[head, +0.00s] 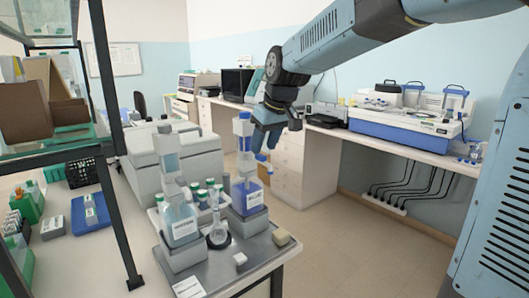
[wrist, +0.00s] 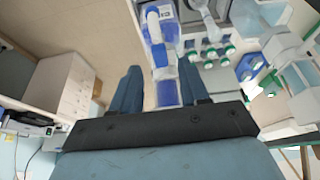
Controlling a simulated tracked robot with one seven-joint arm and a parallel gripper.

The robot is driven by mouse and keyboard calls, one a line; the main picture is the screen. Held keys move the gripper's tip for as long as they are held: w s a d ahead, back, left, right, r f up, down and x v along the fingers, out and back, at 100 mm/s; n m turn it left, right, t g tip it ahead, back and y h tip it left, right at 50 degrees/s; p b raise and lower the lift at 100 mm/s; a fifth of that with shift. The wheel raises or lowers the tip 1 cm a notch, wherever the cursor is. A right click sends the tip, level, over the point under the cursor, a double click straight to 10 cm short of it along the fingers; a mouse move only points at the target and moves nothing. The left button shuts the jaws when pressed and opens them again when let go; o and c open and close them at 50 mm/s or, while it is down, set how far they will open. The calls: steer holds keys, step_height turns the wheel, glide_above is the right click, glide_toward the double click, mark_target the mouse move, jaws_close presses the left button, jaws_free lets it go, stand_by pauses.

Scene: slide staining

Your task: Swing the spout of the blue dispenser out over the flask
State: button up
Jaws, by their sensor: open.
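The blue dispenser (head: 248,197) is a bottle of dark blue liquid with a tall pump head, standing on a grey block on the bench. Its spout (head: 262,158), with a blue tip, points to the right, away from the flask. The clear flask (head: 217,238) stands at the front, between this dispenser and a paler one. My gripper (head: 266,137) is open, high beside the dispenser's pump head. In the wrist view, the open fingers of my gripper (wrist: 160,70) lie on either side of the dispenser's column (wrist: 166,92); contact cannot be told.
The paler dispenser (head: 180,222) stands at the left of the flask. Green-capped bottles (head: 204,196) stand behind. A small yellowish block (head: 281,238) and a white one (head: 240,259) lie on the grey bench top (head: 222,272). Floor right of the bench is clear.

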mark_target(261, 155)
steer(key=shift+x, duration=1.7)
steer(key=shift+c, duration=0.2)
jaws_close()
